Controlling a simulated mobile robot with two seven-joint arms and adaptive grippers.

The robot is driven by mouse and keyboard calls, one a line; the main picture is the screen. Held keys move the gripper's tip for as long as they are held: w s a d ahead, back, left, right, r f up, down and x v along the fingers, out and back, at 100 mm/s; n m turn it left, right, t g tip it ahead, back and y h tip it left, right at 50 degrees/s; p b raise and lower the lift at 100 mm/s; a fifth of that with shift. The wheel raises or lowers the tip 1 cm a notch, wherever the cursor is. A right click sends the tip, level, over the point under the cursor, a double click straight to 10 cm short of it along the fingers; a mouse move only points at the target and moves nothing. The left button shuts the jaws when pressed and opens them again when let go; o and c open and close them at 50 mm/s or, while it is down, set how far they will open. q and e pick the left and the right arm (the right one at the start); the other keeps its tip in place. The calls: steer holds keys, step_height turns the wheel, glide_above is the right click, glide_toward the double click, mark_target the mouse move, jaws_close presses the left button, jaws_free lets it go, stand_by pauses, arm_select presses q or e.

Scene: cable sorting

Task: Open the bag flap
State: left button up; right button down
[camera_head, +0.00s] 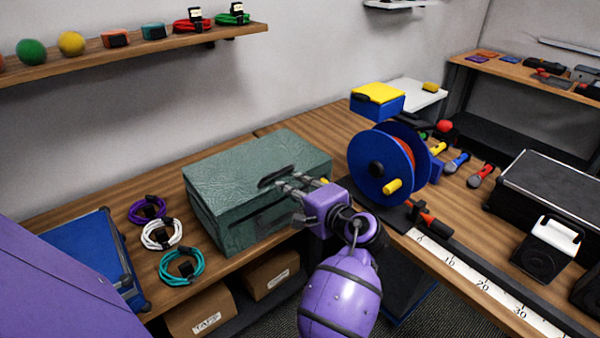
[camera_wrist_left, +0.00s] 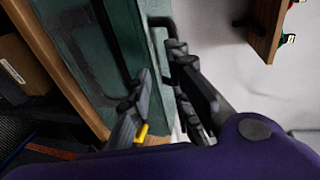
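The green bag (camera_head: 225,180) stands on the wooden bench, its flat top flap (camera_head: 262,155) lying closed. A dark handle (camera_head: 272,178) is near the flap's front edge. My left gripper (camera_head: 286,182) is at the bag's front right edge, its fingers pointing at the handle. In the left wrist view, the fingers (camera_wrist_left: 157,62) are apart, with the bag (camera_wrist_left: 105,55) between and beyond them. The handle (camera_wrist_left: 157,22) is just ahead of the fingertips. Whether a finger touches the handle or flap I cannot tell. My right gripper is out of view.
Purple, white and teal cable coils (camera_head: 161,234) and a blue case (camera_head: 85,250) lie left of the bag. A blue cable reel (camera_head: 365,165) stands close on its right. A shelf (camera_head: 150,48) hangs above. Cardboard boxes (camera_head: 272,278) sit below the bench.

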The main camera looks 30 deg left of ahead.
mark_target(280, 173)
arm_select(q)
steer(key=shift+g+y, duration=0.3)
steer(key=shift+y, duration=0.1)
steer(key=w+a, duration=0.1)
steer(key=a, duration=0.1)
steer(key=w+a, duration=0.1)
steer(key=a, duration=0.1)
steer(key=w+a+p, duration=0.1)
steer(key=a, duration=0.1)
steer(key=shift+a+r, duration=0.3)
steer(key=shift+r, duration=0.05)
jaws_close()
